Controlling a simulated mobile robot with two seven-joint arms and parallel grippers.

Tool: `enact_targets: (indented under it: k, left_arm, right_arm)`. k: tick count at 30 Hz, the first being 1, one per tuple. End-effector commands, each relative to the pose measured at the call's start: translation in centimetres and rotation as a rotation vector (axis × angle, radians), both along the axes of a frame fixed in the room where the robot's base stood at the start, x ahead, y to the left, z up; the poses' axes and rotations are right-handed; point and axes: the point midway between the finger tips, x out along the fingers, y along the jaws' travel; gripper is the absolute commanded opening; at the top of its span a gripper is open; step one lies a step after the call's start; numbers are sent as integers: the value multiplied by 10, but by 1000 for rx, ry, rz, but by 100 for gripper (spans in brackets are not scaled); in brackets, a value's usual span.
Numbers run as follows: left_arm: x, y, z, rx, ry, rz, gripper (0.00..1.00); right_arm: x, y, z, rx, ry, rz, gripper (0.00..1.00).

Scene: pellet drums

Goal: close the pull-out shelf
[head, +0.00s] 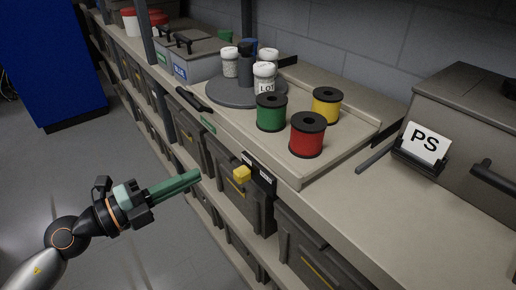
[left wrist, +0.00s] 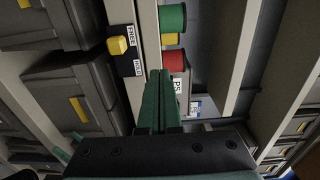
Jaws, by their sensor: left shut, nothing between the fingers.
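The pull-out shelf (head: 338,150) is a beige tray with a low rim, and its front edge sticks out past the storage boxes below. It carries a green spool (head: 271,113), a red spool (head: 307,134), a yellow spool (head: 326,105) and a grey turntable with several bottles. A black handle (head: 192,100) is on its front edge towards the left. My left gripper (head: 193,176) has green fingers, shut and empty, in the aisle in front of the shelf, apart from it. In the left wrist view the fingers (left wrist: 158,85) point towards the rack. My right gripper is out of view.
A yellow knob (head: 242,174) on a black labelled plate projects below the shelf's front. Dark bins (head: 305,250) line the rack underneath. A grey box with a PS card (head: 426,143) stands to the right. The aisle floor (head: 100,160) is clear; a blue cabinet (head: 45,60) stands beyond.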

Motion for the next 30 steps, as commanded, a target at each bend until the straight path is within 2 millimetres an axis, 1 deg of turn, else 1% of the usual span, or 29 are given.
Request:
enact_targets:
  k: [5, 7, 15, 21, 27, 30]
  left_arm:
    - [7, -9, 2, 5, -5, -1, 0]
    - [13, -18, 3, 2, -5, -2, 0]
    - [47, -66, 3, 1, -4, -3, 0]
    - [69, -95, 1, 3, -4, -2, 0]
    - [80, -111, 0, 3, -3, -1, 0]
    - [82, -113, 0, 4, -2, 0, 0]
  right_arm:
    - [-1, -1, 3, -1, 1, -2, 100]
    - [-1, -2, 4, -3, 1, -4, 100]
    - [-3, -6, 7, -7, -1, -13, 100]
    - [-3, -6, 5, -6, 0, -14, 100]
    - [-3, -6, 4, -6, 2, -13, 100]
    - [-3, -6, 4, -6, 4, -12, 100]
